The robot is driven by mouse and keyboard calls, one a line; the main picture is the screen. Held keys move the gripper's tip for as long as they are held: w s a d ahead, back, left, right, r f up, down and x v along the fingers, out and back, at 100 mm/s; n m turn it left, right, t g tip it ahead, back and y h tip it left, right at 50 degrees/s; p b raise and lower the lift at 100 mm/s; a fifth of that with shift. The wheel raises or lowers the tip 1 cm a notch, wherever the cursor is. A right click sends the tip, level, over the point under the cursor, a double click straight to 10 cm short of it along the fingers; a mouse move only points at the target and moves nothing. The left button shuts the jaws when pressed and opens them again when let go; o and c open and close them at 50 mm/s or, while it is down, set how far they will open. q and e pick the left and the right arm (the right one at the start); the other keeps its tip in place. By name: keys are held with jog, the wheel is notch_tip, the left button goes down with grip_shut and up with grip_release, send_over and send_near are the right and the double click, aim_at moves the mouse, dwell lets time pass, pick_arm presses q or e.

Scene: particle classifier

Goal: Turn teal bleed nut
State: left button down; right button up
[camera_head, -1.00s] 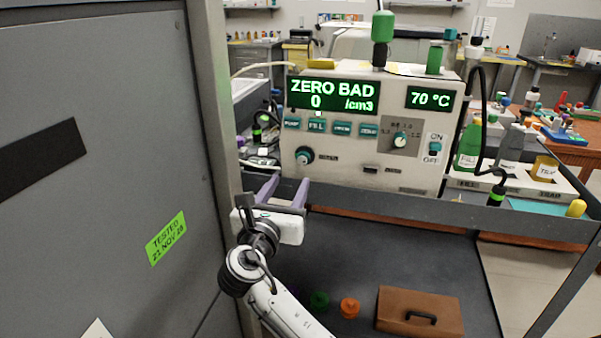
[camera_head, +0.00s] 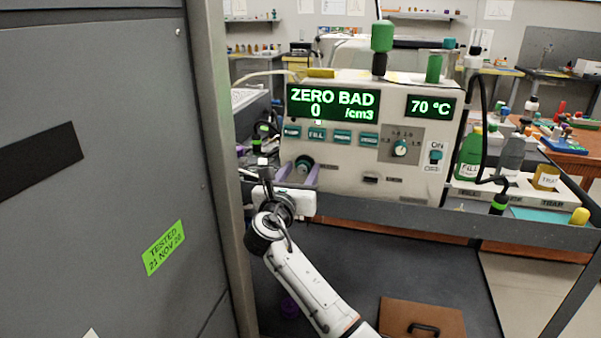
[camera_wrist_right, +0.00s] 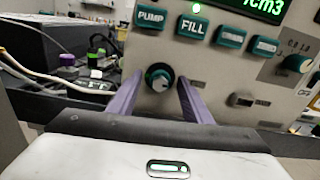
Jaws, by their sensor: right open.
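The teal bleed nut (camera_head: 304,163), a round knob with a dark collar, sits low on the left of the beige instrument's front panel (camera_head: 345,183). It also shows in the right wrist view (camera_wrist_right: 159,76). My right gripper (camera_head: 298,173) is open and empty, pointing at the panel. In the right wrist view its two purple fingers (camera_wrist_right: 160,86) appear on the left and right of the nut, with a gap on each side. I cannot tell how far the tips reach along it. My left gripper is not in view.
A row of teal buttons (camera_head: 316,135) lies above the nut, with a dial (camera_head: 400,148) to the right. A grey cabinet (camera_head: 100,220) stands close on the left. Bottles (camera_head: 469,155) stand right of the instrument. A brown case (camera_head: 425,316) lies on the lower shelf.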

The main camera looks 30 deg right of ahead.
jog(key=c, duration=1.1)
jog(key=shift+o, duration=0.2)
jog(key=shift+m, duration=0.4)
